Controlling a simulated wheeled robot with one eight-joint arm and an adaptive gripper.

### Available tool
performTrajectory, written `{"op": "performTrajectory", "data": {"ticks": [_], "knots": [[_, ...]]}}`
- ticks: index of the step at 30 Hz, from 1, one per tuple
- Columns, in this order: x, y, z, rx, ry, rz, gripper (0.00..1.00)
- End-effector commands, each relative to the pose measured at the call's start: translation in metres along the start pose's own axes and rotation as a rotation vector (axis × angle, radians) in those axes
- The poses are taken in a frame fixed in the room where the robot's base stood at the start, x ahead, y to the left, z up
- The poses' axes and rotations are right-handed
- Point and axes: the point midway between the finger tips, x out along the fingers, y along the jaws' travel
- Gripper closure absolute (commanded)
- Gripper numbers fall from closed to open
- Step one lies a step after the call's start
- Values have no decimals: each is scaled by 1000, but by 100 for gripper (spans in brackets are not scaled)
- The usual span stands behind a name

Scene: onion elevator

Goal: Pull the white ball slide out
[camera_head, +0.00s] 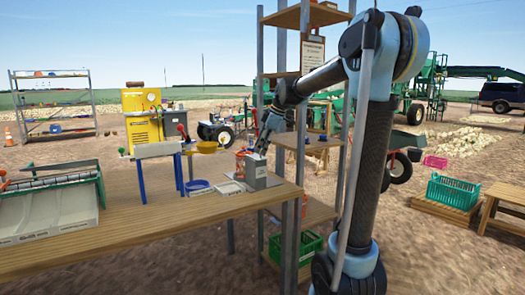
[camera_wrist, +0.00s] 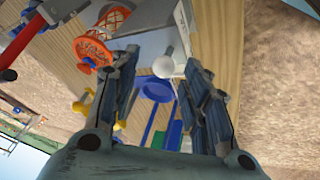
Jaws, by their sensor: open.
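The white ball (camera_wrist: 163,67) shows in the wrist view as a round knob on a short pale stem, against a light grey box (camera_wrist: 143,42). My gripper (camera_wrist: 160,62) is open, with one dark finger on each side of the ball in this view. I see no finger touching the ball, but its depth between the fingers is hard to tell. In the head view my gripper (camera_head: 262,146) is just above the grey box (camera_head: 257,172) on the wooden bench. The ball cannot be made out there.
An orange mesh basket (camera_wrist: 92,48) is beside the box. A blue bowl (camera_head: 198,187) and a white tray (camera_head: 231,188) are on the bench (camera_head: 130,232). A yellow bowl (camera_head: 207,147) is raised behind them.

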Motion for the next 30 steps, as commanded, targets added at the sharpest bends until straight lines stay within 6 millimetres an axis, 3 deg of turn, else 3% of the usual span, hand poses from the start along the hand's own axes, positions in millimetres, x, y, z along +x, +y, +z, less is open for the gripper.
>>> {"op": "performTrajectory", "data": {"ticks": [18,30], "knots": [[-36,7,-15,0,0,0,57],[-39,8,-16,0,0,0,57]]}}
